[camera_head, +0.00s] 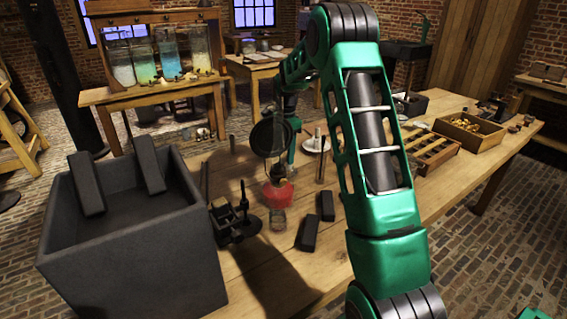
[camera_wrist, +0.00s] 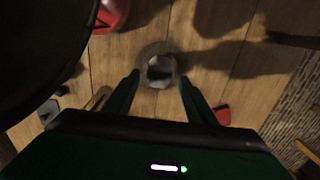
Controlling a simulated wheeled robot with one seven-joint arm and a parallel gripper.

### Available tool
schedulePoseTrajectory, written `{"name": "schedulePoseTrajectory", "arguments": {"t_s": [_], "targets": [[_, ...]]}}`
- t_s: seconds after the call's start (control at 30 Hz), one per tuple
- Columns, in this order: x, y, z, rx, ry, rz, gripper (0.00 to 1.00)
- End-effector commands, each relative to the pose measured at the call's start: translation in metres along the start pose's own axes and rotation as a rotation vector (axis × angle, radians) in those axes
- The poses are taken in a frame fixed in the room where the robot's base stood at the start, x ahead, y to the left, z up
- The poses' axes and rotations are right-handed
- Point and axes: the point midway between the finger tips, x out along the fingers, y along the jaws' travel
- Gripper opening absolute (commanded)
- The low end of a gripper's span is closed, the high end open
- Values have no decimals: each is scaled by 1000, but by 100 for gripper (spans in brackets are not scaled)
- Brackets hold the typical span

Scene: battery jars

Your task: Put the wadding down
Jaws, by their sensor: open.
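A small pale grey-white lump, which looks like the wadding (camera_wrist: 160,72), shows between and beyond my fingertips in the wrist view. A dull round rim surrounds it; I cannot tell whether this is a vessel or a dish. My gripper (camera_wrist: 160,82) is open, with one green finger on each side of the lump. No contact between the fingers and the lump is visible. I cannot make out the wadding there.
A big grey bin (camera_head: 135,260) is at left, a compartment tray (camera_head: 432,150) at right. Glass jars (camera_head: 168,58) stand on a back bench.

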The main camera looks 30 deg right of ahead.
Motion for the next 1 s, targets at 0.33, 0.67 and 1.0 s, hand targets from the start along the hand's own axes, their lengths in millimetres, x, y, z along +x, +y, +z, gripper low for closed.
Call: {"name": "schedulePoseTrajectory", "arguments": {"t_s": [0.33,0.67,1.0], "targets": [[-60,0,-1,1,0,-1,51],[-73,1,-1,1,-1,1,51],[-73,1,-1,1,0,1,51]]}}
